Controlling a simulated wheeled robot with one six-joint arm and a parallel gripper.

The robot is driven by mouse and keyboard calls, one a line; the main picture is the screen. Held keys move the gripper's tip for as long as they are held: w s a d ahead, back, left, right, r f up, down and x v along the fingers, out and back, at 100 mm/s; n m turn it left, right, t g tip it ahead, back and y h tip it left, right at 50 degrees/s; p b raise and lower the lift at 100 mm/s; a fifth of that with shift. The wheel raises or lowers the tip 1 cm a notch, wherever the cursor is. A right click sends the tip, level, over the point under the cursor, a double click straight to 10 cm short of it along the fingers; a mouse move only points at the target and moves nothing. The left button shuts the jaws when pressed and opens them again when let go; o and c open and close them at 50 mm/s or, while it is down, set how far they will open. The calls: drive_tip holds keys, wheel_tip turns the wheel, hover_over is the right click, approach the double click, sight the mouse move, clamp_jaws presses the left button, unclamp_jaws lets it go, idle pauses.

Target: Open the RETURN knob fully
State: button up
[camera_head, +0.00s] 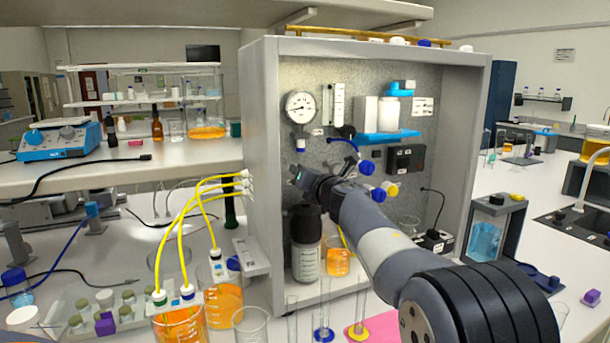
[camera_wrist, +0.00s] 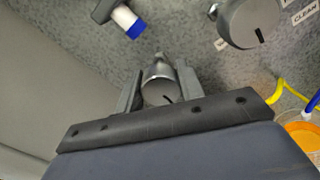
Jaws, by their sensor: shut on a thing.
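My gripper (camera_head: 306,182) reaches into the grey cabinet at the left part of its back panel. In the wrist view its two fingers (camera_wrist: 159,84) are shut on a silver-grey round knob (camera_wrist: 159,92), one finger on each side. A short dark pointer line shows on the knob's face, slanting. No RETURN lettering can be read beside it, so I cannot confirm its name from a label. In the head view my gripper and arm hide this knob.
A larger dark knob (camera_wrist: 252,22) is at the upper right near a CLEAN label (camera_wrist: 304,15). A blue-tipped fitting (camera_wrist: 128,20) is at the upper left. A dark-capped bottle (camera_head: 306,245) and an orange beaker (camera_head: 338,263) stand below my arm.

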drive_tip(key=shift+f, duration=0.15)
drive_tip(key=o, duration=1)
drive_tip(key=b+v, duration=0.2)
drive_tip(key=v, duration=0.8)
drive_tip(key=shift+s+d, duration=0.15)
drive_tip(key=shift+s, duration=0.25)
drive_tip(key=shift+w, duration=0.1)
drive_tip(key=p+x, duration=0.2)
drive_tip(key=x, duration=0.8)
drive_tip(key=shift+w, duration=0.35)
drive_tip(key=shift+s, duration=0.1)
